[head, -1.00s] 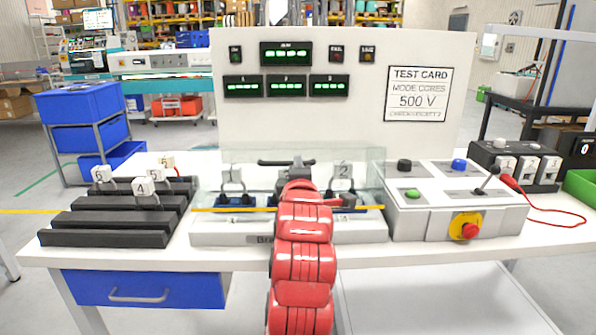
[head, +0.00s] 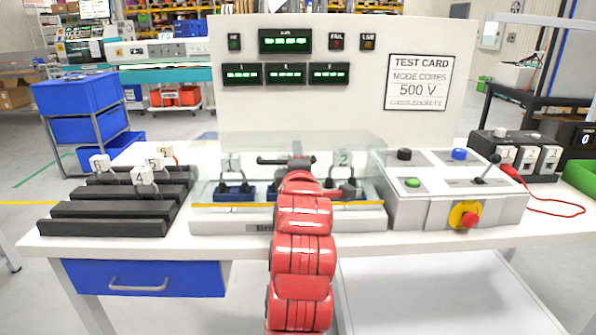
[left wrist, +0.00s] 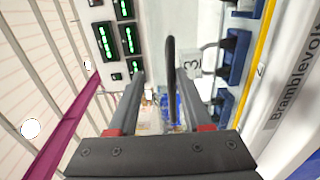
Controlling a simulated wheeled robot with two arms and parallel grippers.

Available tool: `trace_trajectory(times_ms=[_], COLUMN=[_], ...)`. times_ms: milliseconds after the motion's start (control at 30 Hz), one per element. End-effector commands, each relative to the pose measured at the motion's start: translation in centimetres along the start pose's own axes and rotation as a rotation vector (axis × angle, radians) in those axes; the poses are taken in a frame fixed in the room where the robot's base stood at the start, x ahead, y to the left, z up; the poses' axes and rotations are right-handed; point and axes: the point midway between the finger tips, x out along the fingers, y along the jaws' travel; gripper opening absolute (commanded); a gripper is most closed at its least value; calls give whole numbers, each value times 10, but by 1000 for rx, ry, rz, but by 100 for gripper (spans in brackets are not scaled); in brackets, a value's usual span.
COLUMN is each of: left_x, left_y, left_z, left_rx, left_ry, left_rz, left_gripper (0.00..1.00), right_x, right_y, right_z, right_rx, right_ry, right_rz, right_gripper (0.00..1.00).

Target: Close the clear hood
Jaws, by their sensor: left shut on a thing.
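The clear hood (head: 350,148) is a see-through cover over the pale test fixture (head: 350,224), in front of the upright panel. It looks tilted, and its exact angle is hard to tell. Its black handle (head: 268,161) shows in the head view and as a dark bar in the left wrist view (left wrist: 170,55). My left gripper (head: 297,160) is shut on the handle; its two fingers flank the bar in the left wrist view (left wrist: 163,82). My red left arm covers the middle of the fixture. My right gripper is out of view.
Blue sockets (head: 235,193) with numbered plugs sit under the hood. A black slotted rack (head: 110,222) stands left, with several numbered plugs. A control box (head: 412,208) with buttons and a red emergency stop (head: 467,215) stands close on the right. The panel (head: 300,110) rises behind.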

Motion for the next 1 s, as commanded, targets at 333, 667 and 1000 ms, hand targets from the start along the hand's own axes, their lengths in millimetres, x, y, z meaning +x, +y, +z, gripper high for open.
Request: trace_trajectory(times_ms=[333, 667, 1000], left_x=[-70, -149, -169], left_y=[3, -6, -2], left_z=[2, 1, 0], left_rx=[-2, -5, -1], left_ry=[-5, -2, 0], left_rz=[9, 10, 1], left_gripper=[44, 44, 44], right_x=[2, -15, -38], right_y=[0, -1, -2], right_z=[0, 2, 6], right_rx=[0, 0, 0], right_ry=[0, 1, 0], right_rz=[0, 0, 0], right_gripper=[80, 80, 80])
